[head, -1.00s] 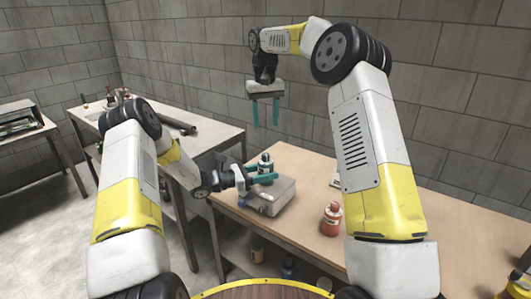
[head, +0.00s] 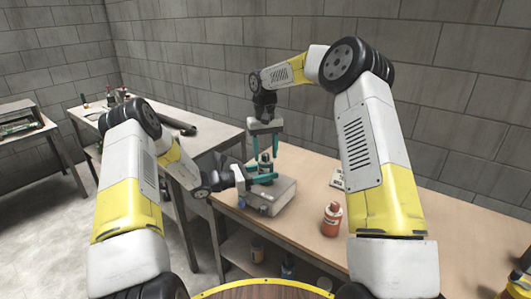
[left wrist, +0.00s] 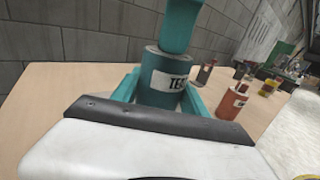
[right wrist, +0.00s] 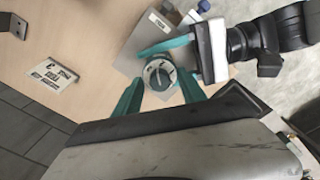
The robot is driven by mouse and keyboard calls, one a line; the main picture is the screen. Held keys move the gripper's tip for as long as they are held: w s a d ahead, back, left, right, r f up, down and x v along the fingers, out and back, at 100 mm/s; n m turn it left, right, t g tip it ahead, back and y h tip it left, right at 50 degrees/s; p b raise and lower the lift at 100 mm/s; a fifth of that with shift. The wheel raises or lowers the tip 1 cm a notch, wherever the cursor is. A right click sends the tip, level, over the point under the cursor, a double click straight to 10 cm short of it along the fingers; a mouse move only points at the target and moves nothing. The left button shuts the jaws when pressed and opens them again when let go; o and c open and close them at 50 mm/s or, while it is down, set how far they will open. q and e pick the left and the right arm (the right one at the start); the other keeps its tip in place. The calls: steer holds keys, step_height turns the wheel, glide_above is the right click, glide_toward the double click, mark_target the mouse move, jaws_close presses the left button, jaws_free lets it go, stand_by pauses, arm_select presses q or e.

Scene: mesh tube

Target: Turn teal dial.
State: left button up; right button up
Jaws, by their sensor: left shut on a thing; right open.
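The teal dial (head: 265,168) is a dark teal cylinder standing upright on a grey metal box (head: 280,197). It carries a white label in the left wrist view (left wrist: 160,92), and its round top with a pale bar shows in the right wrist view (right wrist: 159,73). My left gripper (head: 262,180) comes in from the side, shut on the dial's body. My right gripper (head: 265,156) points down from above, open, its teal fingers on either side of the dial's top. I cannot tell whether these fingers touch it.
A red-orange bottle (head: 332,219) stands to the right of the box. A small white printed plate (head: 337,178) lies behind it. Another workbench (head: 215,135) with tools is at the left, and a block wall is behind. The wooden table (head: 400,240) has free room to the right.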

jaws_close()
steer(key=shift+n, duration=0.4)
steer(key=n, duration=0.3)
steer(key=shift+n, duration=2)
jaws_free()
